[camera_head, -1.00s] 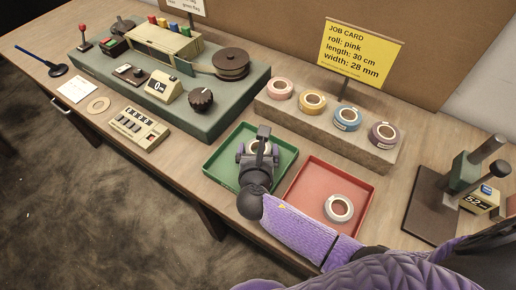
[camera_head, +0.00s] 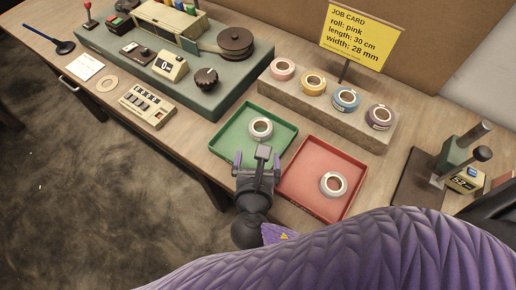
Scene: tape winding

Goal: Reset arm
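My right gripper (camera_head: 257,162) hangs over the near edge of the green tray, its arm coming in from the lower right. Its two fingers stand apart with nothing between them. A white-grey tape roll (camera_head: 260,130) lies in the green tray (camera_head: 226,143), just beyond the gripper and apart from it. Another white-grey roll (camera_head: 333,185) lies in the red tray (camera_head: 312,152) to the right. My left gripper is not in view.
Pink (camera_head: 283,69), yellow (camera_head: 312,84), blue (camera_head: 346,100) and purple (camera_head: 379,117) rolls sit on a block (camera_head: 330,117) behind the trays. A winding machine (camera_head: 190,82) stands at left, a lever device (camera_head: 455,160) at right. The yellow job card (camera_head: 360,38) reads pink, 30 cm, 28 mm.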

